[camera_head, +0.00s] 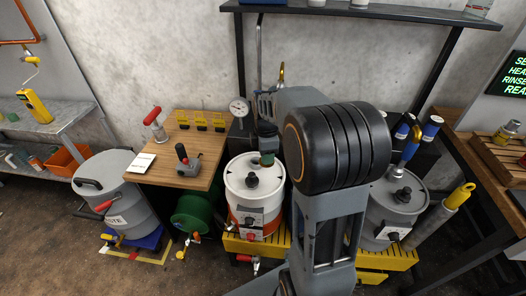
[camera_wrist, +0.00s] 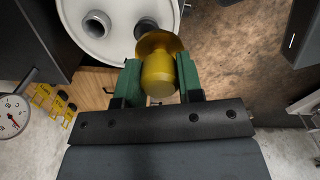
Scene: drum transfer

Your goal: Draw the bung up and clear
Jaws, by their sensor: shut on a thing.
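My gripper (camera_wrist: 158,78) is shut on a yellow brass bung (camera_wrist: 158,72), its green fingers on either side of the knob. The bung's wide flange points toward the white drum (camera_wrist: 75,30), whose lid shows beyond it. A grey ringed fitting (camera_wrist: 97,23) on the lid is in plain view. A dark fitting (camera_wrist: 147,25) is partly hidden behind the bung. In the head view the gripper (camera_head: 267,157) is over the back of the white and orange drum (camera_head: 240,195). I cannot tell whether the bung's underside touches the lid.
A grey drum (camera_head: 378,212) with a blue-handled tool stands right of my arm. A shelf (camera_head: 370,12) hangs above.

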